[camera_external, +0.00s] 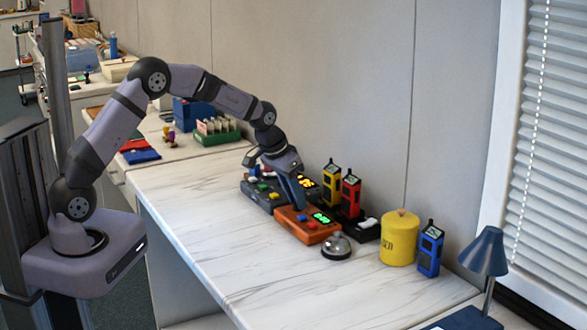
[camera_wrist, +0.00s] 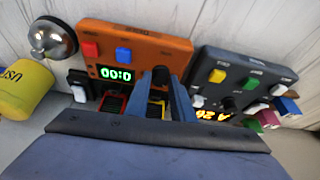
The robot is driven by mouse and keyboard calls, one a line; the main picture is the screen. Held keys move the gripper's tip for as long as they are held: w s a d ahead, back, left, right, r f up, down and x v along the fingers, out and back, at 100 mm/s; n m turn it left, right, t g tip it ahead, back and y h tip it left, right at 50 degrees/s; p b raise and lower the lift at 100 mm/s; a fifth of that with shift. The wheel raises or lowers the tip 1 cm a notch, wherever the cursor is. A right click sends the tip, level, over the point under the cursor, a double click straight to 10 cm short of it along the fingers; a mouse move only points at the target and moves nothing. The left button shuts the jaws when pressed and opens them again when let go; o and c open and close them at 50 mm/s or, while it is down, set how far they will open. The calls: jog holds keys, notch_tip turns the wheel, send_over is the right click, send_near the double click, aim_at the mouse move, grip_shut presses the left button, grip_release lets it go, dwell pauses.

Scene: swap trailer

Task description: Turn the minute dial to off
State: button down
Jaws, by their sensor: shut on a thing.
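An orange timer box (camera_external: 305,230) sits on the white counter with a lit green display (camera_external: 321,218). In the wrist view the orange box (camera_wrist: 150,50) has a red button (camera_wrist: 90,50), a blue button (camera_wrist: 123,55) and a green display (camera_wrist: 115,73) whose visible part reads like "00:0". A black dial (camera_wrist: 160,74) is at its lower right; its label and pointer are not readable. My gripper (camera_external: 299,206) reaches down onto the box. In the wrist view my gripper (camera_wrist: 167,83) is shut on the black dial, and its fingers partly hide the dial and display edge.
A dark grey box (camera_wrist: 243,80) with coloured buttons stands close beside the orange one. A silver bell (camera_external: 336,247), yellow canister (camera_external: 399,238) and red (camera_external: 350,194), yellow (camera_external: 331,183) and blue (camera_external: 429,250) handheld devices stand nearby. The front counter is clear.

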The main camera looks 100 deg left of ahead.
jog(key=shift+w+d+n+g+y, duration=0.1)
jog(key=shift+n+g+y, duration=0.15)
jog(key=shift+n, duration=0.65)
jog(key=shift+w+n+g+y, duration=0.15)
jog(key=shift+n+g, duration=0.2)
jog(key=shift+n, duration=0.55)
jog(key=shift+s, duration=0.1)
jog(key=c, duration=1.5)
grip_release()
jog(key=shift+c, duration=0.2)
jog(key=shift+r, duration=0.1)
jog(key=v, duration=0.7)
jog(key=shift+b, duration=0.45)
